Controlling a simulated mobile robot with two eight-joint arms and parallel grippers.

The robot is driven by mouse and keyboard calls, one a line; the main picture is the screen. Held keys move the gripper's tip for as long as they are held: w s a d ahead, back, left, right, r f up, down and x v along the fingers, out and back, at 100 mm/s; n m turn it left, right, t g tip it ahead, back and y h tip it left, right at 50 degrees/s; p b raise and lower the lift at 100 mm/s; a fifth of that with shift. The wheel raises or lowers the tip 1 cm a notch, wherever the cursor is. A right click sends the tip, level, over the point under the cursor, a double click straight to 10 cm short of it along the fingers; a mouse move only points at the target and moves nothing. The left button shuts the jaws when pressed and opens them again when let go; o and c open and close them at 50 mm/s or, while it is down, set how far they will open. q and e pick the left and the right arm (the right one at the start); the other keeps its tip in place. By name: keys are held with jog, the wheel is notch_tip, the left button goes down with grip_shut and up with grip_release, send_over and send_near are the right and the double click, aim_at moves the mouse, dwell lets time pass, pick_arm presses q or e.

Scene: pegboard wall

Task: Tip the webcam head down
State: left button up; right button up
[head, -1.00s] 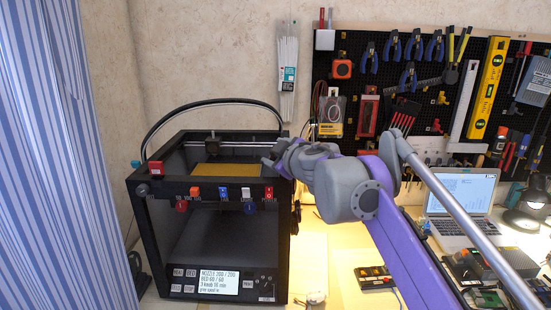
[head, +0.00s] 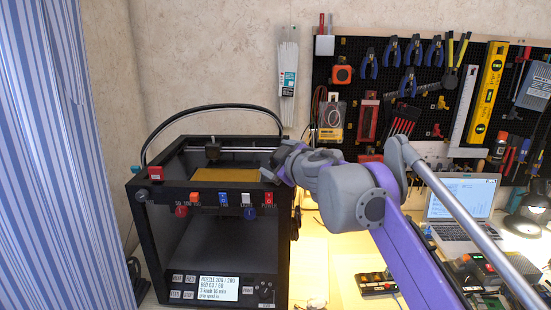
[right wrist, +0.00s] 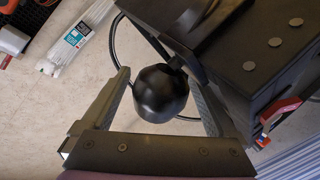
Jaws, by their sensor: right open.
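The webcam head is a dark, rounded, faceted ball (right wrist: 160,92) in the right wrist view. A short dark neck joins it to a black part at the printer's top edge. My right gripper (right wrist: 158,72) is open, with one finger on each side of the ball. I see a gap on the left side; whether the right finger touches it, I cannot tell. In the head view my right gripper (head: 277,163) is at the printer's upper right front corner, and the webcam is hidden there. My left gripper is not in view.
The black 3D printer (head: 205,262) has switches and knobs along its top front rail, close to my gripper. A pegboard with tools (head: 420,120) is behind on the right. A laptop (head: 462,200) and small electronics (head: 377,283) lie on the bench. A striped curtain (head: 45,150) hangs left.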

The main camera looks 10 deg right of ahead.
jog(key=v, duration=1)
jog(key=shift+f, duration=0.1)
